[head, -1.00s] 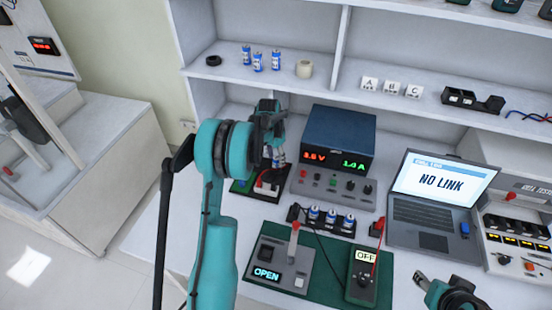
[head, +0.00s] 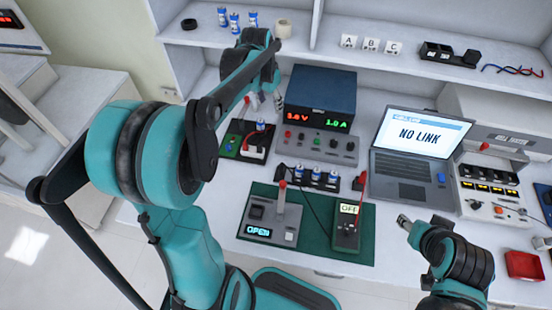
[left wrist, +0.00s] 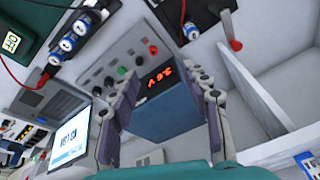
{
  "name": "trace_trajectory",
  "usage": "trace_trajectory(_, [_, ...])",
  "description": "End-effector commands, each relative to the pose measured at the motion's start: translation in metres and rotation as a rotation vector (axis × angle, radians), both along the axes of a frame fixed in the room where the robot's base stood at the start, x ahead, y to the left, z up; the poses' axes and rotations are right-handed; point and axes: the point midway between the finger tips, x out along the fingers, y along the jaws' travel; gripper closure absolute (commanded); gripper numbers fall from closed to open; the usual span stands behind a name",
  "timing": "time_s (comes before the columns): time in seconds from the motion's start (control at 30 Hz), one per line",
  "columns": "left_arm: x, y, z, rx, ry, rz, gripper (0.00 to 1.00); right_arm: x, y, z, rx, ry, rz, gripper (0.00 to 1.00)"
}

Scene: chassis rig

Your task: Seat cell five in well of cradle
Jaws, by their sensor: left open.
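A blue-and-white cell (head: 261,125) stands upright in a small black-and-white fixture (head: 252,146) on a green board, which I take for the cradle; how deep it sits I cannot tell. In the left wrist view the cell (left wrist: 191,30) shows at the top in the dark fixture. My left gripper (head: 276,98) is above and right of the cell, apart from it. The left wrist view shows its fingers (left wrist: 168,100) spread and empty, with the power supply (left wrist: 165,115) behind. My right gripper (head: 404,222) is at the lower right; its fingers are unclear.
A black rack (head: 310,180) holds several cells. In front are the OPEN lever unit (head: 270,215) and a meter (head: 347,225) on a green mat. A laptop (head: 415,150) stands right of the power supply (head: 320,95). The shelf above holds more cells (head: 235,18).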

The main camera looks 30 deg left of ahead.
Motion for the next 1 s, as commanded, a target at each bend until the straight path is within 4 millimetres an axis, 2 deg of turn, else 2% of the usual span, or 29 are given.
trace_trajectory(0.03, [-0.02, -0.018, 0.012, 0.002, -0.028, 0.011, 0.53, 0.0, 0.0, 0.0, 0.0, 0.0, 0.0, 0.54])
trace_trajectory(0.1, [-0.045, -0.039, 0.023, 0.001, -0.071, 0.036, 0.53, 0.0, 0.0, 0.0, 0.0, 0.0, 0.0, 0.54])
trace_trajectory(0.23, [-0.093, -0.072, 0.033, -0.01, -0.151, 0.079, 0.53, 0.0, 0.0, 0.0, 0.0, 0.0, 0.0, 0.54])
trace_trajectory(0.4, [-0.154, -0.106, 0.027, -0.044, -0.255, 0.128, 0.53, 0.0, 0.0, 0.0, 0.0, 0.0, 0.0, 0.54])
trace_trajectory(0.5, [-0.181, -0.119, 0.016, -0.067, -0.302, 0.151, 0.53, 0.0, 0.0, 0.0, 0.0, 0.0, 0.0, 0.54])
trace_trajectory(0.6, [-0.198, -0.126, 0.006, -0.085, -0.337, 0.166, 0.53, 0.0, 0.0, 0.0, 0.0, 0.0, 0.0, 0.54])
trace_trajectory(0.7, [-0.207, -0.13, 0.0, -0.098, -0.357, 0.176, 0.53, 0.0, 0.0, 0.0, 0.0, 0.0, 0.0, 0.54])
trace_trajectory(1.0, [-0.21, -0.131, -0.002, -0.103, -0.364, 0.181, 0.53, 0.0, 0.0, 0.0, 0.0, 0.0, 0.0, 0.54])
